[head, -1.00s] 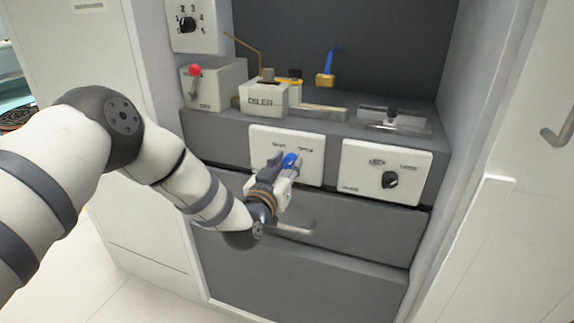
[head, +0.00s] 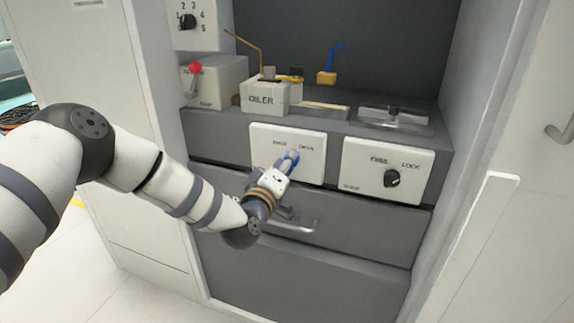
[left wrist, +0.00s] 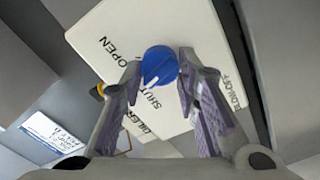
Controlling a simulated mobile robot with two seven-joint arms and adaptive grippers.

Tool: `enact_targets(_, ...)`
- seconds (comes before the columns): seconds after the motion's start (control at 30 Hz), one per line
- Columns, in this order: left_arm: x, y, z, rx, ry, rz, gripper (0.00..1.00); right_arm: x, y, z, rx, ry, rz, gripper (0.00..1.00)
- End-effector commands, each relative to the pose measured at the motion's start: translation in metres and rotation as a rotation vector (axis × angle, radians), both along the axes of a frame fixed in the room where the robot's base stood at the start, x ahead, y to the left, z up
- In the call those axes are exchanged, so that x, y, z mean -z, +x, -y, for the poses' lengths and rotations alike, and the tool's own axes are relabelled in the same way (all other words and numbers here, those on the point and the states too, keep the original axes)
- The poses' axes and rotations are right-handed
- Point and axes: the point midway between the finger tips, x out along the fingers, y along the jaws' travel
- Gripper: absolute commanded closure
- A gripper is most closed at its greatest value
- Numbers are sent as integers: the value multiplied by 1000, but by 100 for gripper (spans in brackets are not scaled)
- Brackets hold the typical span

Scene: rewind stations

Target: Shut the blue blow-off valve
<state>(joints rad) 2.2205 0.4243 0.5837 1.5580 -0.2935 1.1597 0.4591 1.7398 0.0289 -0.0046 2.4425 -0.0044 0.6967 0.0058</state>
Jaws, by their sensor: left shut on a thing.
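The blue blow-off valve knob (head: 292,155) sits on a white panel (head: 314,169) on the grey cabinet front. In the left wrist view the round blue knob (left wrist: 159,65) is between my fingertips, with the words OPEN and SHUT printed beside it. A small pale mark shows on the knob's lower side; its exact pointing is hard to tell. My left gripper (head: 285,163) is shut on the knob, and its fingers also show in the left wrist view (left wrist: 160,72). My right gripper is not in view.
A white panel with a black knob (head: 391,178) is to the right. A drawer handle (head: 292,229) lies just below my gripper.

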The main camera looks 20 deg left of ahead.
Motion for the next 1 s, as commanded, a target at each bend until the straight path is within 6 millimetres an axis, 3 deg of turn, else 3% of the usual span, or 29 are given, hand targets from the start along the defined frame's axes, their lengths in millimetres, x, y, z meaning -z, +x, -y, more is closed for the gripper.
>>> enact_targets(0.5, 5, -1, 0, 1, -416, -19, 99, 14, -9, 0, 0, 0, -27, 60)
enact_targets(1.0, 3, -1, 1, 3, -568, -23, 99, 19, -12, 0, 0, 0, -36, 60)
